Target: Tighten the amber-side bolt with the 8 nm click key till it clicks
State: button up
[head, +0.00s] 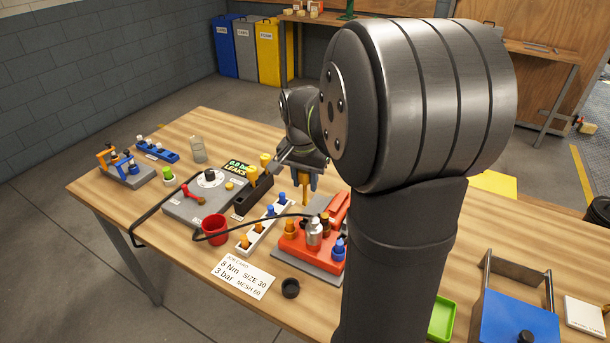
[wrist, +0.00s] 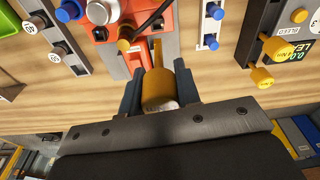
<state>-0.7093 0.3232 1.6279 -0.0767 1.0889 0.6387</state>
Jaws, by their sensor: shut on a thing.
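My gripper (head: 305,182) is shut on a key with a yellow-orange handle (wrist: 158,88), held upright, pointing down. That unit (wrist: 132,62) also shows ahead of the jaws in the wrist view.
A dark rack (head: 240,207) with yellow-handled keys stands left of my gripper, beside the LEAKS display (head: 237,166). A white strip (head: 257,236) with blue and orange pieces lies between. A black hose crosses the table. A red cup (head: 215,229) and job card (head: 244,277) are nearer.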

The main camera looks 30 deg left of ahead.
aim_at(305, 200)
jog(key=shift+f, duration=2.7)
jog(key=shift+f, duration=1.05)
jog(key=shift+m, duration=1.3)
jog(key=shift+m+h, duration=0.3)
jog(key=shift+m, duration=0.9)
